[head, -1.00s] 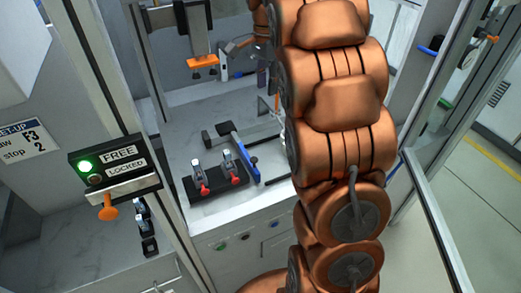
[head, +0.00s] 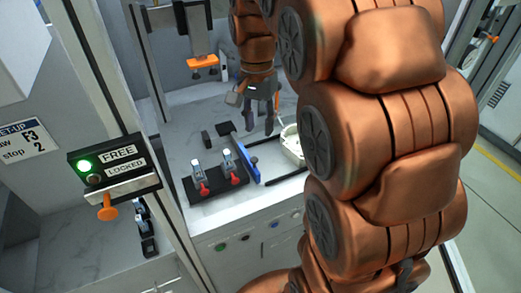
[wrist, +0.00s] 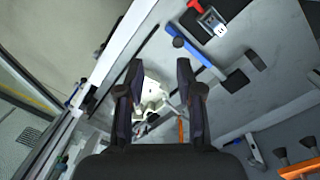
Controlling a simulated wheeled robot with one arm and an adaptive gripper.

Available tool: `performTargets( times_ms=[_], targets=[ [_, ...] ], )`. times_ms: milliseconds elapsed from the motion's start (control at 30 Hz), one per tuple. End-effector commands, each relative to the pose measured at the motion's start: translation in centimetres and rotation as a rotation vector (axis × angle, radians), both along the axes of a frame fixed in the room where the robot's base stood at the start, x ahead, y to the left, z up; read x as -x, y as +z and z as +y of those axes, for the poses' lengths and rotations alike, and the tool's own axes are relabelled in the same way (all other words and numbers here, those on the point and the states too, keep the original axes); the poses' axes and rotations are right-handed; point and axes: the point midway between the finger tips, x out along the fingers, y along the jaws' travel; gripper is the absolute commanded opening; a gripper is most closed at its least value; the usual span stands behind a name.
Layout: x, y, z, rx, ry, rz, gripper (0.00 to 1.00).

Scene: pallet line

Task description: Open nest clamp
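My gripper (head: 261,122) is over the back right of the bench, fingers pointing down. In the wrist view my gripper (wrist: 158,75) is open and empty, with a pale, white fixture (wrist: 151,98) seen between and beyond its fingers. This fixture (head: 292,146) also shows in the head view, partly hidden by my arm. A blue bar (head: 247,160) lies left of it, and the blue bar (wrist: 188,43) also shows in the wrist view. Two red-tipped toggle clamps (head: 200,180) (head: 231,167) stand on a black base (head: 211,193). I cannot tell which part is the nest clamp.
A panel (head: 115,163) marked FREE and LOCKED has a lit green lamp and an orange knob (head: 107,208) at the left. A frame post (head: 156,150) stands beside the bench. An orange-ended fixture (head: 202,63) hangs at the back. Bare bench (head: 183,133) shows at the back left.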

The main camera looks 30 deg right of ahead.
Motion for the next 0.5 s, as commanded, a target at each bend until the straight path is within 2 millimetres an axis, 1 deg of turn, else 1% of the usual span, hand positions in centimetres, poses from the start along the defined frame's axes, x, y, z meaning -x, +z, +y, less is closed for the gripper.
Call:
performTargets(
  times_ms=[33, 200, 300, 500],
  targets=[
    [0.7, -0.2, 0.5, -0.003, 0.027, 0.002, 0.36],
    [2.9, -0.9, 1.7, -0.012, 0.122, 0.013, 0.36],
    [4.0, -1.2, 2.3, -0.016, 0.174, 0.013, 0.36],
    [5.6, -2.0, 3.1, -0.024, 0.247, 0.020, 0.36]
  ],
)
